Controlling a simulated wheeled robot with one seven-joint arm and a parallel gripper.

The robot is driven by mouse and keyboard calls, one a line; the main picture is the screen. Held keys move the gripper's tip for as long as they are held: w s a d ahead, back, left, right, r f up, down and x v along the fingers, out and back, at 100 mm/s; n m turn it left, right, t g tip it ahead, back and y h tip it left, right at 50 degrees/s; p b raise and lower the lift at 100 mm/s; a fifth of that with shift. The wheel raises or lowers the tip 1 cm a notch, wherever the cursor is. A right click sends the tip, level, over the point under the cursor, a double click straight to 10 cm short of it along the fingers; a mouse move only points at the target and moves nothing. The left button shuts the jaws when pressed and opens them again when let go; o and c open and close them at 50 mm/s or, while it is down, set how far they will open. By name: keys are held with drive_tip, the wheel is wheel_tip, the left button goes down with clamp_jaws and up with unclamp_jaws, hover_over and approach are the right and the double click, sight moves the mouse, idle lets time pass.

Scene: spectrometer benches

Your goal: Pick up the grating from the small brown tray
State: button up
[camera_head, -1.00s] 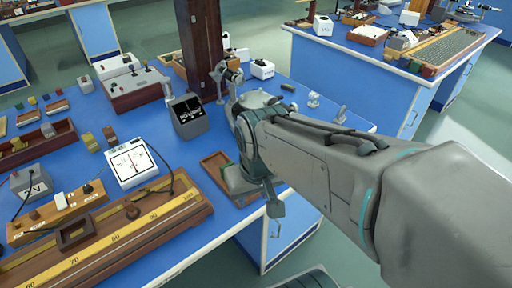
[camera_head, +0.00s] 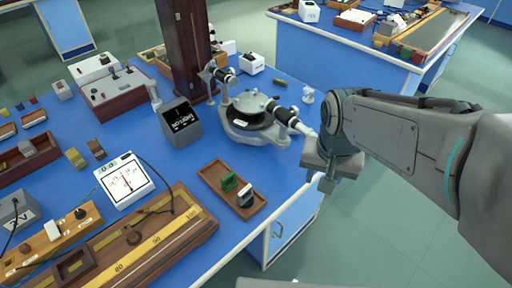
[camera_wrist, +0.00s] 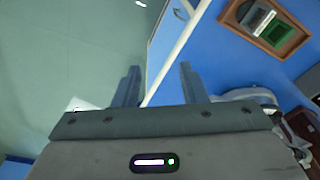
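The small brown tray (camera_head: 208,178) lies on the blue bench near its front edge, and it shows at the top right of the wrist view (camera_wrist: 238,27). Two small pieces stand in it: a green block (camera_head: 229,182) and a pale grey-white piece with a dark part (camera_head: 246,192). The pale piece (camera_wrist: 258,18) and the green block (camera_wrist: 282,40) sit side by side in the wrist view. Which one is the grating I cannot tell for sure. My gripper (camera_wrist: 159,84) is open and empty, its fingers wide apart. It hangs right of the tray, apart from it, around the bench edge.
A round grey spectrometer (camera_head: 252,120) stands behind the tray, close to my arm. A dark display box (camera_head: 181,122), a white meter (camera_head: 125,180) and a long wooden rail with a scale (camera_head: 150,240) lie to the left. Open floor (camera_head: 375,220) is at the right.

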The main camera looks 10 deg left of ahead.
drive_tip(key=w+a+r+m+p, duration=0.2)
drive_tip(key=w+a+p, duration=0.1)
drive_tip(key=a, duration=0.4)
drive_tip(key=m+g+p, duration=0.2)
drive_tip(key=m+p, duration=0.1)
hover_over(245, 189)
drive_tip(key=f, duration=0.1)
wheel_tip(245, 189, down, 9)
drive_tip(key=shift+r, duration=0.1)
drive_tip(key=shift+s+f+p, duration=0.1)
drive_tip(key=shift+f+p, duration=0.5)
drive_tip(key=shift+f, duration=2.1)
clamp_jaws()
